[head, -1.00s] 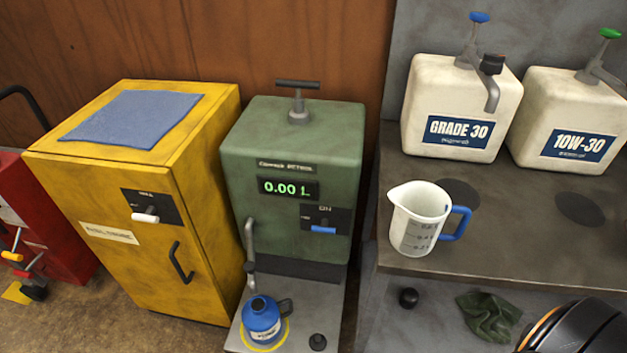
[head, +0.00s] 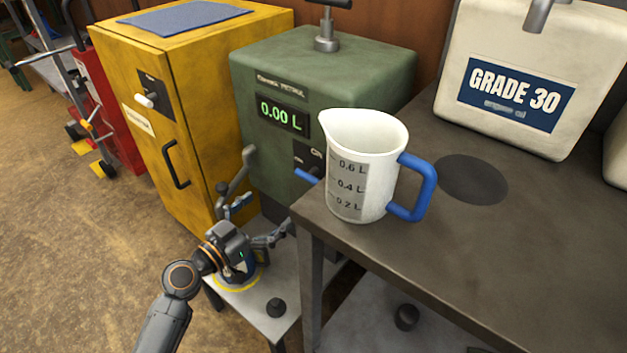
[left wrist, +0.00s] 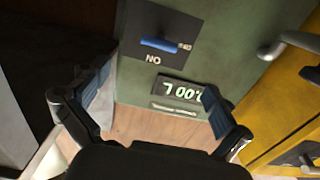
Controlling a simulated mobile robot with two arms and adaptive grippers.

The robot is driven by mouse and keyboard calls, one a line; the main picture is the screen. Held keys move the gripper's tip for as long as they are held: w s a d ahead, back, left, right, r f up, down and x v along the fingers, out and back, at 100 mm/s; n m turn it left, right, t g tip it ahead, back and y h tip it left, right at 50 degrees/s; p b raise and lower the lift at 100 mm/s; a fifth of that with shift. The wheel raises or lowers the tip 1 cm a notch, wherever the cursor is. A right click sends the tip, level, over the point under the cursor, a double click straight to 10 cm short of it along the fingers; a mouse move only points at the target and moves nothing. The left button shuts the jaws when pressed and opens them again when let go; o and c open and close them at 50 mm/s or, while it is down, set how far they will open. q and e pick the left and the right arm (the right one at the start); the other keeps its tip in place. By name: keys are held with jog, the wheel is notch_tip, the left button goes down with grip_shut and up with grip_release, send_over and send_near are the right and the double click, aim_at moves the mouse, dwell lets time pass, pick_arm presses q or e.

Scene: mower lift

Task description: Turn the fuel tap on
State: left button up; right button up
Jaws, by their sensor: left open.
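The green petrol dispenser (head: 330,75) stands between the yellow cabinet and the bench, its display reading 0.00 L. Its fuel tap is a blue lever (head: 307,174) on a dark panel marked ON, partly hidden by the measuring jug in the head view. In the left wrist view, turned upside down, the blue lever (left wrist: 158,45) lies roughly level above the ON lettering. My left gripper (head: 258,218) is open and empty, low in front of the dispenser, fingers toward it and apart from the lever. It hides most of the blue fuel can. My right gripper is out of view.
A white measuring jug (head: 352,190) with a blue handle stands at the bench corner (head: 440,240), close to the lever in the picture. The yellow cabinet (head: 205,110) is left of the dispenser. A black cap (head: 276,307) lies on the low grey stand. Open floor is at left.

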aim_at(305, 178)
pick_arm(q)
jog(key=p+x, duration=0.1)
jog(key=x, duration=1.2)
jog(key=shift+r, duration=0.1)
jog(key=shift+w+d, duration=0.25)
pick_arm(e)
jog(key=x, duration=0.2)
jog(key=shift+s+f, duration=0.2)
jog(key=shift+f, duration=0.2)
pick_arm(q)
jog(key=c, duration=1.1)
